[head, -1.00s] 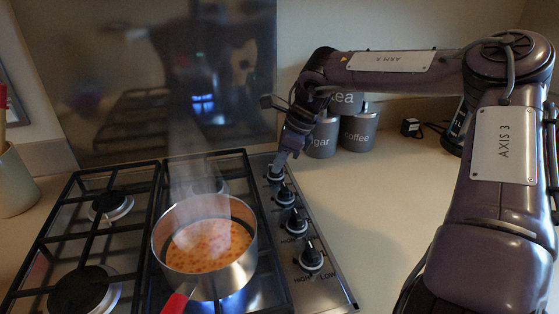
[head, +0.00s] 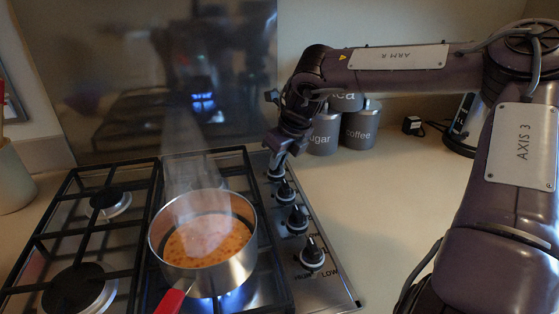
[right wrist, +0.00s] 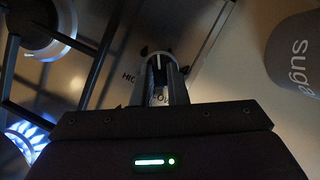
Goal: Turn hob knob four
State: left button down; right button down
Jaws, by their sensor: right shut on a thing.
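A row of several black-and-silver hob knobs runs along the right side of the hob. My right gripper (head: 277,160) reaches down to the farthest knob (head: 275,174), at the back of the row, and is shut on it. In the right wrist view the fingers (right wrist: 160,80) close around this knob (right wrist: 158,60), partly hiding it; its exact turn angle is hard to read. The other knobs, the second (head: 285,193), third (head: 297,221) and nearest (head: 313,256), stand free. My left gripper is not in view.
A steaming steel pan (head: 228,276) with orange food and a red handle (head: 171,301) sits over a blue flame. A flame (right wrist: 27,132) also shows in the right wrist view. Sugar (head: 323,135) and coffee (head: 360,126) canisters stand behind right. The right counter (head: 385,210) is mostly clear.

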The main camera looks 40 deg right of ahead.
jog(key=m, duration=0.2)
jog(key=m+h, duration=0.1)
jog(key=m, duration=0.1)
jog(key=shift+a+h+b, duration=0.15)
jog(key=shift+h+b, duration=0.15)
jog(key=shift+b, duration=0.05)
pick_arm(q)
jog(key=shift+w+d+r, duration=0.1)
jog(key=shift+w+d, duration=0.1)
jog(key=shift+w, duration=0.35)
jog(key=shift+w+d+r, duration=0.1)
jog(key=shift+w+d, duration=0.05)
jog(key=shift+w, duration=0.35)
pick_arm(e)
jog(key=shift+w+m+g+h, duration=0.1)
jog(key=shift+m+g+h, duration=0.25)
jog(key=shift+m, duration=0.65)
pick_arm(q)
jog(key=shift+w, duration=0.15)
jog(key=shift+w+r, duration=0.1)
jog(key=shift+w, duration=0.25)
pick_arm(e)
jog(key=c, duration=1.4)
grip_release()
jog(key=shift+c, duration=0.2)
jog(key=shift+a, duration=0.1)
jog(key=shift+r, duration=0.1)
